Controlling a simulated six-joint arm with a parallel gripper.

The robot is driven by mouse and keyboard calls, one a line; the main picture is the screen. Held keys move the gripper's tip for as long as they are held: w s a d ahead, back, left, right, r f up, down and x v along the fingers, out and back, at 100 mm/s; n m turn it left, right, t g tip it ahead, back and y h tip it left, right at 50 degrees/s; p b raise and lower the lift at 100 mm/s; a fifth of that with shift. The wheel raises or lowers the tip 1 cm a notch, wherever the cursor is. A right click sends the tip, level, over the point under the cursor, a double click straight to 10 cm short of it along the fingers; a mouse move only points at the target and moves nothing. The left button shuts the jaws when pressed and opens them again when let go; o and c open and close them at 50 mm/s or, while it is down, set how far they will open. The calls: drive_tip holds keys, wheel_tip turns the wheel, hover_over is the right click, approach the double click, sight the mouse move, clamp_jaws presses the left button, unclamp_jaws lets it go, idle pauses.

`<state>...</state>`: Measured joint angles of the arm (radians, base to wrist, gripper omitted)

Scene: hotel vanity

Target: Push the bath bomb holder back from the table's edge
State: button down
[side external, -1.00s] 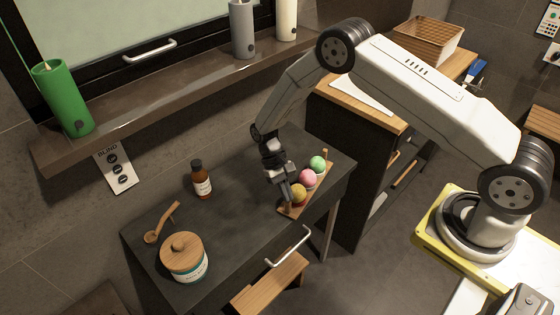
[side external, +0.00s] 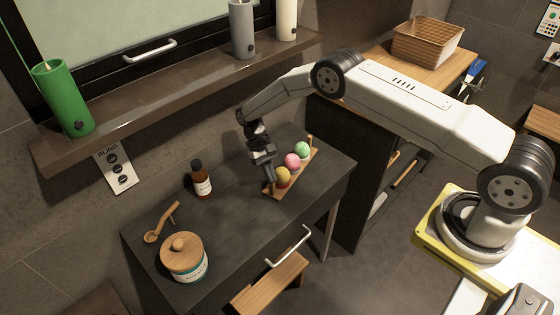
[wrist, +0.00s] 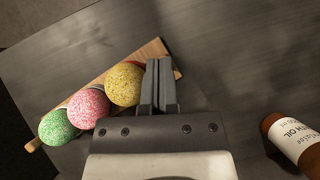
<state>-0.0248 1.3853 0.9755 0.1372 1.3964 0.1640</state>
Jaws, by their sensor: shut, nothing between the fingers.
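The bath bomb holder (side external: 274,194) is a narrow wooden tray on the dark table (side external: 235,225). It carries a yellow bath bomb (side external: 282,176), a pink one (side external: 292,161) and a green one (side external: 302,149) in a row. In the wrist view the holder (wrist: 153,48) runs diagonally, with its yellow-bomb end beside my fingers. My gripper (side external: 268,186) is shut and empty, low at that end of the holder. In the wrist view my gripper (wrist: 159,66) is right beside the yellow bomb; I cannot tell whether it touches the holder.
A brown oil bottle (side external: 202,181) stands on the table left of my gripper. A wooden scoop (side external: 162,224) and a wooden-lidded jar (side external: 185,258) are at the left end. The shelf (side external: 180,87) with candles is behind. The table's middle is clear.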

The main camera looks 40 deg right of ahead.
drive_tip(key=shift+w+d+f, duration=0.2)
drive_tip(key=shift+w+d, duration=0.05)
drive_tip(key=shift+w, duration=0.5)
drive_tip(key=shift+w+d+f, duration=0.15)
drive_tip(key=shift+w+d, duration=0.05)
drive_tip(key=shift+w, duration=0.55)
drive_tip(key=shift+r, duration=0.1)
drive_tip(key=shift+r, duration=0.7)
drive_tip(key=shift+f, duration=0.2)
